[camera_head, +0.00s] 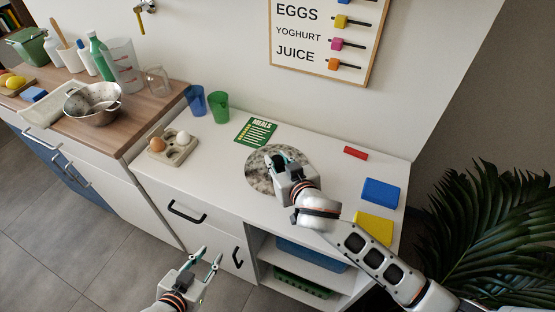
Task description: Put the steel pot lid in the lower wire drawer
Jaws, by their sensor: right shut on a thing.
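I cannot make out a steel pot lid or a wire drawer for certain. My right gripper (276,160) reaches in over a round, mottled grey disc (258,180) on the white counter. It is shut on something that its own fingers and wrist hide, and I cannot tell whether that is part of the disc. My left gripper (209,257) is open and empty, low in front of the cabinet. The white cabinet has a closed drawer (187,211), a door with a black handle (237,257) and open shelves to their right.
A blue bin (310,254) and a green crate (301,286) fill the shelves. An egg tray (172,153), blue cup (195,101), green cup (218,107), meals card (256,132), red block (355,153), blue block (380,193) and yellow block (374,227) surround the disc. A plant (490,240) stands right.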

